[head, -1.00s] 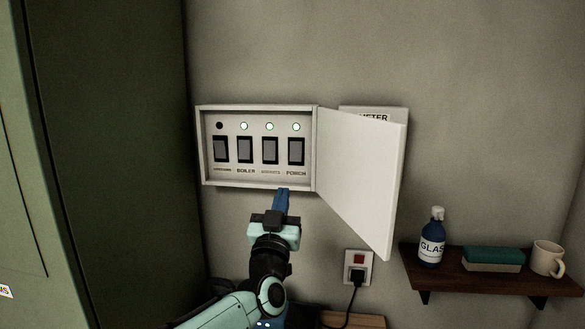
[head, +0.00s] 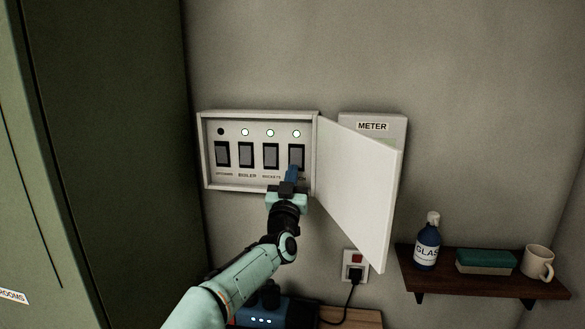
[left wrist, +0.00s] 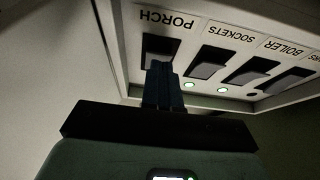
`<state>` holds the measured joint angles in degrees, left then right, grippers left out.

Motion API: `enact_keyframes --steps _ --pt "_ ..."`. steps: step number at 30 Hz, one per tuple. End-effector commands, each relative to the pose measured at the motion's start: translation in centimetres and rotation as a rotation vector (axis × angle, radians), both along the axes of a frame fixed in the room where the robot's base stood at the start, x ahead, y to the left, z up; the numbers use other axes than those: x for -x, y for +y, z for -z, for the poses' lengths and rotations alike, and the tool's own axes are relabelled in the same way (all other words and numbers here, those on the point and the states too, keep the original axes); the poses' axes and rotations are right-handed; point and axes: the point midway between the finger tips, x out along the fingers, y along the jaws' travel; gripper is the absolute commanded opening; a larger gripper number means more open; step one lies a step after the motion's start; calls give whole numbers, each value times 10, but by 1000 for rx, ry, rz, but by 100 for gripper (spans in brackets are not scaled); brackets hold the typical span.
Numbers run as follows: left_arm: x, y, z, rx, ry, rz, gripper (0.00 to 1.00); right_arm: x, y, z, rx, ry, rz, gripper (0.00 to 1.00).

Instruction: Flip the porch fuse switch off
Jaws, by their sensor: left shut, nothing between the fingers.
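The white fuse box (head: 204,150) hangs on the wall with its door (head: 358,190) swung open to the right. It holds a row of several dark rocker switches. The porch switch (head: 297,153) is the rightmost, and its lamp (head: 296,134) above is lit. In the left wrist view the porch switch (left wrist: 160,45) lies under its PORCH label, upside down. My left gripper (head: 293,172) is shut and empty, its blue fingertips at the lower part of the porch switch. I cannot tell whether they touch it. The fingers also show in the left wrist view (left wrist: 162,85). The right gripper is out of view.
The sockets switch (head: 270,155) and boiler switch (head: 246,154) sit close to the left with lit lamps; the leftmost lamp is dark. A METER box (head: 372,126) is behind the door. A shelf (head: 490,284) holds a bottle (head: 427,250), a sponge-like block (head: 485,261) and a mug (head: 538,262).

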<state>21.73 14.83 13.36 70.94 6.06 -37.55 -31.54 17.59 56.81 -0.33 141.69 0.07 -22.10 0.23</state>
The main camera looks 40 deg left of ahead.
Motion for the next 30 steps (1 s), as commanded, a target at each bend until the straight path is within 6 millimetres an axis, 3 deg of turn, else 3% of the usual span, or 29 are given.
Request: enact_keyframes --steps 14,21,30 --pt "-6 4 3 -1 -2 0 0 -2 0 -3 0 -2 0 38" --pt "-16 9 15 -49 -88 -1 0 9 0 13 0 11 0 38" --pt "-13 9 7 -45 -86 -1 0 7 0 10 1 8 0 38"
